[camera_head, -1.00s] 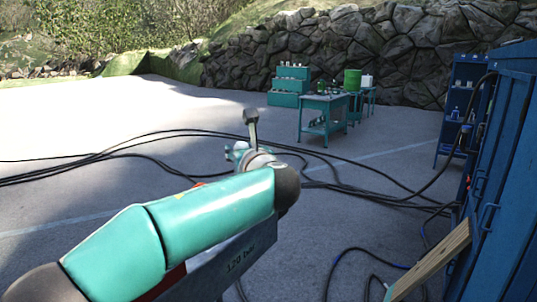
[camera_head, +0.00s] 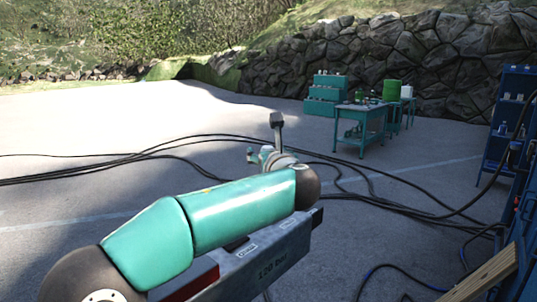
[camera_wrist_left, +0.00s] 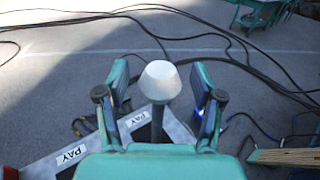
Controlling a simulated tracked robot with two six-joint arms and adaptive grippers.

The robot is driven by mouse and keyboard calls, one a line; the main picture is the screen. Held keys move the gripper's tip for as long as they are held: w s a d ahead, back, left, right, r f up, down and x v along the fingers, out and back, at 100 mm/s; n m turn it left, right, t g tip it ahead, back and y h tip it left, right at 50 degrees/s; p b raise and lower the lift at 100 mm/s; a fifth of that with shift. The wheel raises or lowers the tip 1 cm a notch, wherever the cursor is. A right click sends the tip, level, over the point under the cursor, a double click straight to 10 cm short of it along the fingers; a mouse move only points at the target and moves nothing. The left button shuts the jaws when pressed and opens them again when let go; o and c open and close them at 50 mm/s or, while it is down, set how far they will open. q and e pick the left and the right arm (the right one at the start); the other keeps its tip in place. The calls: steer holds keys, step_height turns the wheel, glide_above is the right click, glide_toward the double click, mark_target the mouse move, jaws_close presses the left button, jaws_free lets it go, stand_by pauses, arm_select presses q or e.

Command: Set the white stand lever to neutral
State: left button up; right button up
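The lever has a pale, whitish knob (camera_wrist_left: 160,80) on a dark stem. It also shows in the head view as a grey-looking knob (camera_head: 277,119) on a thin stem, standing about upright. The grey stand (camera_head: 275,262), marked "120 bar", lies behind and below my left forearm, which hides part of it. My left gripper (camera_wrist_left: 159,84) is open, with one finger on each side of the knob in the wrist view and visible gaps at both sides. In the head view it (camera_head: 264,157) is partly hidden by my wrist. My right gripper is out of view.
Black cables (camera_head: 330,160) lie across the concrete. A wooden plank (camera_head: 488,274) and blue shelving (camera_head: 505,130) are at the right. Labels reading "PAY" (camera_wrist_left: 71,154) show on the stand.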

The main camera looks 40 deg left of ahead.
arm_select(q)
steer(key=f+v, duration=0.1)
steer(key=v, duration=1.1)
steer(key=shift+r, duration=0.45)
steer(key=shift+f, duration=0.1)
